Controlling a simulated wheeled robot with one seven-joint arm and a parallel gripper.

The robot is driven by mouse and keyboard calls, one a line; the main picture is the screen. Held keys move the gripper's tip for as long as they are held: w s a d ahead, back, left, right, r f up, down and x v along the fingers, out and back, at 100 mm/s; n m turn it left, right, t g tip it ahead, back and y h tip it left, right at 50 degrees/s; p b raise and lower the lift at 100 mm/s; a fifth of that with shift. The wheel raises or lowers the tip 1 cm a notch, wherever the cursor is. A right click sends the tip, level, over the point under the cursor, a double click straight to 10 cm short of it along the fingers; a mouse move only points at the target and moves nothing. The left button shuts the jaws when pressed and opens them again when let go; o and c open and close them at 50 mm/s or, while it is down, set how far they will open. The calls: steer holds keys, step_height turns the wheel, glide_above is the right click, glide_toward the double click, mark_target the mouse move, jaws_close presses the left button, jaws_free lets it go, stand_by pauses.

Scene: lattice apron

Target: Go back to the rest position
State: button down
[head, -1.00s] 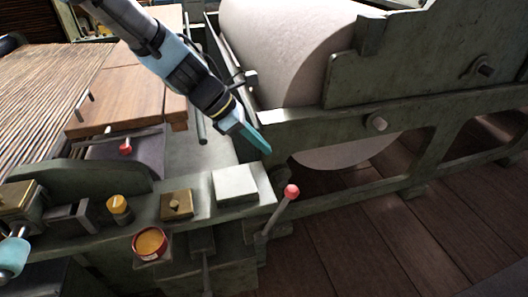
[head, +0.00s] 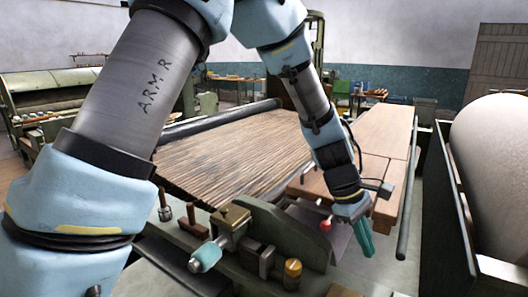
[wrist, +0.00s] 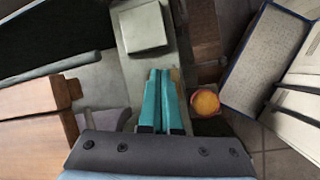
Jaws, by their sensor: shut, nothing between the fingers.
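My gripper (head: 364,238) has teal fingers and hangs pointing down beside the wooden boards, right of the red-knobbed lever, in the head view. In the wrist view my gripper (wrist: 160,98) shows its two teal fingers side by side, closed together with nothing between them. My arm spans the left and middle of the head view, bent over the slatted bed. No object is held.
The slatted bed (head: 240,150) and wooden boards (head: 385,150) lie behind my gripper. A green machine end with a brass block (head: 230,217) and yellow knob (head: 292,268) is in front. A large pale roller (head: 495,170) stands right. A pale square plate (wrist: 142,26) shows in the wrist view.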

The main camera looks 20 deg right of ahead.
steer(key=w+a+r+m+t+y, duration=0.1)
steer(key=w+a+t, duration=0.1)
steer(key=w+a, duration=0.7)
steer(key=w+a+r+m+t, duration=0.1)
steer(key=w+a, duration=0.6)
steer(key=a, duration=0.4)
steer(key=a+r+m+t+y, duration=0.2)
steer(key=a, duration=2.3)
steer(key=shift+m, duration=0.3)
steer(key=shift+r, duration=0.1)
